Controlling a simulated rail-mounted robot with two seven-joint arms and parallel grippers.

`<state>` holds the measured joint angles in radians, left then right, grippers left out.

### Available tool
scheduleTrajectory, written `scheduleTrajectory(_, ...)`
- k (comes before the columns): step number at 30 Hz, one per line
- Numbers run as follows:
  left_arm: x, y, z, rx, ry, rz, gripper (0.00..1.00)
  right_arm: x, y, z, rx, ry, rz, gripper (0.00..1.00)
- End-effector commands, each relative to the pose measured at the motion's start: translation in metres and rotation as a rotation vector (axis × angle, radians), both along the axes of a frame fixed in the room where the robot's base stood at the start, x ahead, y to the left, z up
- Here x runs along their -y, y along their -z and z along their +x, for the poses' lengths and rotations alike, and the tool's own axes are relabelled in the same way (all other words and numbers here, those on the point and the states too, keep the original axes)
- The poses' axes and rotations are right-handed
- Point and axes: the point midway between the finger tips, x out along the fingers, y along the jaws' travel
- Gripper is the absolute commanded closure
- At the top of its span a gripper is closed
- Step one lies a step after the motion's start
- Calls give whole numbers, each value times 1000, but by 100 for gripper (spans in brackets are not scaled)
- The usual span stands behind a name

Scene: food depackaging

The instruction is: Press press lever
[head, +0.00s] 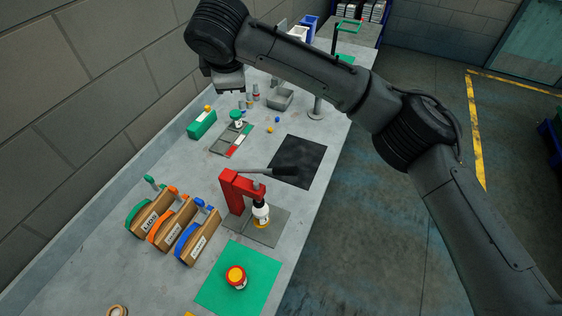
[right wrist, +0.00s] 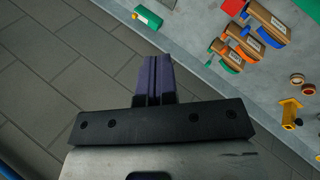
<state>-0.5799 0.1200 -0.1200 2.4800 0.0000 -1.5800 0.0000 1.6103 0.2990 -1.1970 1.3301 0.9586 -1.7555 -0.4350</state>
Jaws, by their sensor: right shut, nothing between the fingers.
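The red press (head: 234,191) stands on a grey plate (head: 269,232) in the middle of the bench in the head view. Its grey press lever (head: 257,171) sticks out to the right, about level, and ends in a dark grip. A white bottle with a dark top (head: 261,214) stands under the press head. My right arm reaches across the top of the head view. My right gripper is above the bench's wall side, well behind the press and apart from the lever. In the right wrist view its fingers (right wrist: 157,78) are shut and empty. My left gripper is out of view.
Wooden holders with green (head: 139,213), orange (head: 163,228) and blue (head: 186,242) parts stand left of the press. A red jar with a yellow lid (head: 236,277) sits on a green mat (head: 212,292). A black mat (head: 310,158) lies behind the press. A wall borders the left.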

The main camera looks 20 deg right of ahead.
Motion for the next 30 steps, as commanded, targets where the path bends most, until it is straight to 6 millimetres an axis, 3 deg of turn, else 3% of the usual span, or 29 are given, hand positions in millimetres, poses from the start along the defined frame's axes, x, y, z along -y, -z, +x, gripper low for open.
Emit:
scheduleTrajectory(1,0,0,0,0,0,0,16,17,23,5,-124,-8,-37,100)
scheduleTrajectory(3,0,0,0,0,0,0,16,36,51,4,-308,-63,-67,100)
scheduleTrajectory(7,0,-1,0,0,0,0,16,57,77,-5,-581,-245,-40,100)
scheduleTrajectory(12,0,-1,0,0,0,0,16,59,80,-21,-763,-577,37,100)
scheduleTrajectory(18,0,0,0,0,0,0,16,55,77,-34,-826,-915,40,100)
scheduleTrajectory(24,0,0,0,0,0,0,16,57,77,-37,-829,-1096,9,100)
scheduleTrajectory(30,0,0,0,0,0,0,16,57,77,-37,-823,-1165,-3,100)
